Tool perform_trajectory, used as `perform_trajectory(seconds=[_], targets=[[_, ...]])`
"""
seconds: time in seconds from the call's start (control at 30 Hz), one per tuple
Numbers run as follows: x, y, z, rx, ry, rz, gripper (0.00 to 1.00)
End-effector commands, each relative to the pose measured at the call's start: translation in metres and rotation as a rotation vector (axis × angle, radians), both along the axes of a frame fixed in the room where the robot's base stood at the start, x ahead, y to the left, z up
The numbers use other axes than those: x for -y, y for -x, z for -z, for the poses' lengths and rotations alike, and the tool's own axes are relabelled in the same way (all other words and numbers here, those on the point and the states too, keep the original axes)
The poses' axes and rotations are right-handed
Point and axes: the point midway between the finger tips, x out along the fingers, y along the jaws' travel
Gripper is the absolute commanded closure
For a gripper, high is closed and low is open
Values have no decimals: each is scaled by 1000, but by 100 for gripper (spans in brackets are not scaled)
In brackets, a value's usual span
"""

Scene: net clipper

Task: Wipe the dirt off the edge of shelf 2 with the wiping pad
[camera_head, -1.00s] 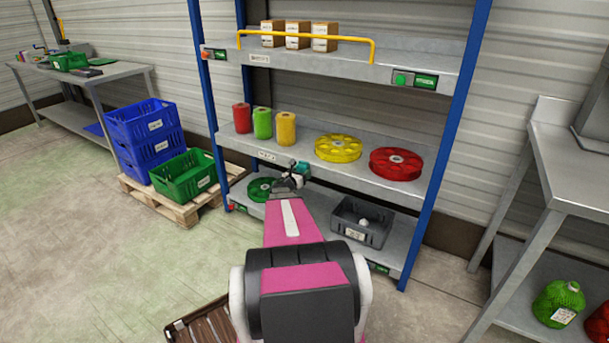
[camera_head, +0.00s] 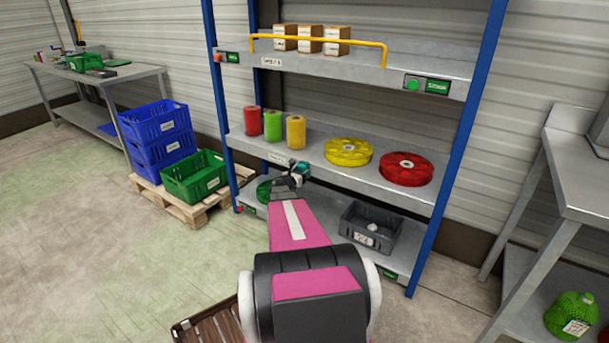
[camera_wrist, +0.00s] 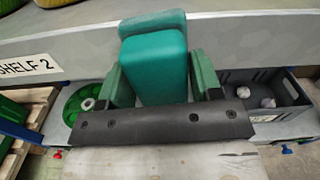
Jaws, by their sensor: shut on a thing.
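The wiping pad (camera_wrist: 152,68) is a teal block held between the green fingers of my gripper (camera_wrist: 162,80), which is shut on it. In the wrist view the pad stands upright before the grey front edge of shelf 2 (camera_wrist: 245,45) and overlaps it. I cannot tell whether it touches. The "SHELF 2" label (camera_wrist: 25,67) is on the edge to the left of the pad. In the head view my gripper (camera_head: 292,177) and the pad (camera_head: 302,169) are at the middle shelf's edge, just right of its label. I cannot make out distinct dirt; the pad hides part of the edge.
Red, green and yellow rolls (camera_head: 273,127), a yellow reel (camera_head: 348,152) and a red reel (camera_head: 406,169) stand on shelf 2. Below are a green reel (camera_wrist: 88,103) and a grey bin (camera_head: 370,228). A blue post (camera_head: 445,160) bounds the shelf on the right.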

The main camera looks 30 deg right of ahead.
Motion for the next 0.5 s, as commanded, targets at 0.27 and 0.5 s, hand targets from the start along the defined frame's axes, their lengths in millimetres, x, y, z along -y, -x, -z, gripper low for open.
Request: perform_trajectory(seconds=[0.27, 0.5], targets=[[-7, -14, 0, 1, 0, 0, 60], [-10, -25, 1, 1, 0, 0, 60]])
